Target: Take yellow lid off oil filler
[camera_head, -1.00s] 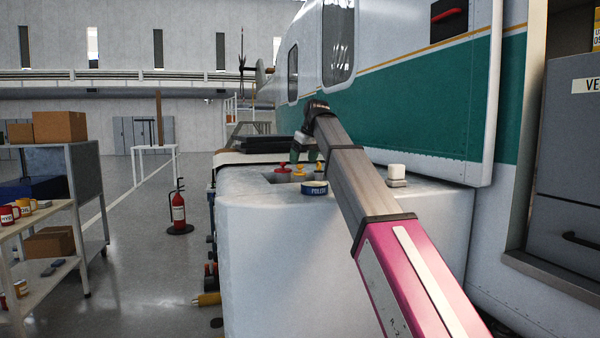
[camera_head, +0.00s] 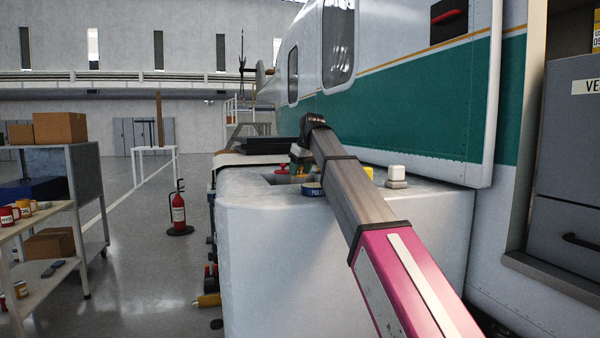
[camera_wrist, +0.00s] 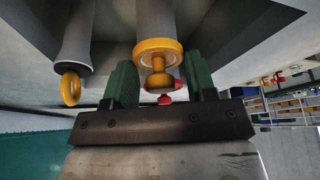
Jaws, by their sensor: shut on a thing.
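In the wrist view a yellow lid (camera_wrist: 158,52), with a round flange and a knob, sits at the end of a grey filler tube (camera_wrist: 154,18). My gripper (camera_wrist: 160,86) is shut on its knob between two green fingers. A red lid (camera_wrist: 165,98) shows behind the held knob. In the head view my gripper (camera_head: 300,163) is low at the recess in the white housing, beside the red lid (camera_head: 281,170). My arm hides most of the held lid there.
A blue tin or roll (camera_head: 312,189) stands on the housing (camera_head: 265,235) just in front of the recess. A yellow object (camera_head: 368,173) and a white-capped fitting (camera_head: 396,175) are right of my arm. The helicopter side (camera_head: 420,120) rises behind. A fire extinguisher (camera_head: 178,210) stands left.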

